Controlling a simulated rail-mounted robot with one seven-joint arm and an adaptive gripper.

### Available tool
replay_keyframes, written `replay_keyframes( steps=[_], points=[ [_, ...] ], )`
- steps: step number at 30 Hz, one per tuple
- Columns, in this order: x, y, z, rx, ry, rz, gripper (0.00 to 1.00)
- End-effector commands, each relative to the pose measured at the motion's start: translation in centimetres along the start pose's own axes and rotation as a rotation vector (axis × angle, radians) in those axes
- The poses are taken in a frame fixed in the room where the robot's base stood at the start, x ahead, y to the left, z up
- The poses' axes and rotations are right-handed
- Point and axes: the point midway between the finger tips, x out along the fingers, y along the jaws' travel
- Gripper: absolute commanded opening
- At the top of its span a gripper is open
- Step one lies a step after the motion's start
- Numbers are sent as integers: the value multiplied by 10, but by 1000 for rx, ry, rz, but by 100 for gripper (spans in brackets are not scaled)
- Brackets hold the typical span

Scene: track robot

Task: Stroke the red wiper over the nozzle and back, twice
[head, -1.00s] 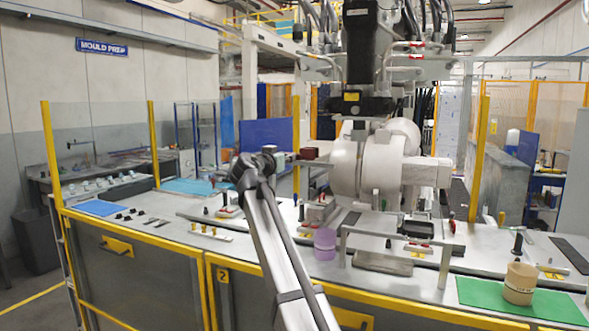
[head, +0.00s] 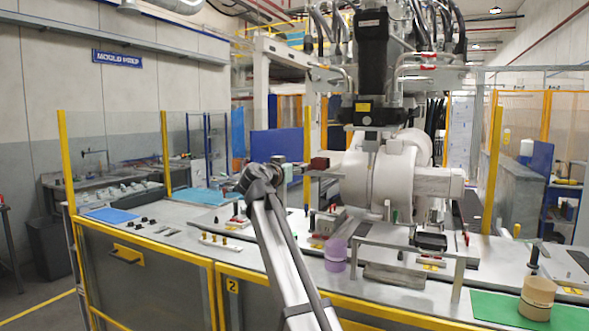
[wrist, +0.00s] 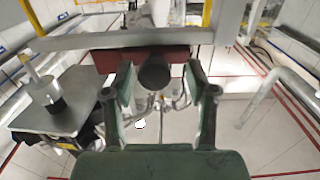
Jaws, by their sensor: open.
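The red wiper (head: 319,163) is a small dark red block in the head view, just left of the big white cylinder of the machine. In the wrist view the red block (wrist: 105,62) lies across the top under a flat grey bar, with a dark round knob (wrist: 155,72) facing me. My gripper (wrist: 159,82) is open, with one green finger on each side of the knob; I cannot tell whether they touch it. In the head view my gripper (head: 292,169) is just left of the block. I cannot make out the nozzle for certain.
The white machine cylinder (head: 388,178) stands right of the wiper. Below is a grey bench (head: 200,222) with small tools, a purple cup (head: 335,254), a metal frame (head: 405,247) and a tan pot (head: 537,297) on a green mat (head: 490,308). Yellow posts edge the bench.

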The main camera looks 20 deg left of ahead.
Motion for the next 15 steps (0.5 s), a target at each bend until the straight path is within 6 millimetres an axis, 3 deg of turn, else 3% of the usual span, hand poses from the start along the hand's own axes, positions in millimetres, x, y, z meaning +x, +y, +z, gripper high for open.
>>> replay_keyframes(
  steps=[15],
  points=[
    [-91,1,0,1,1,-2,57]
  ],
)
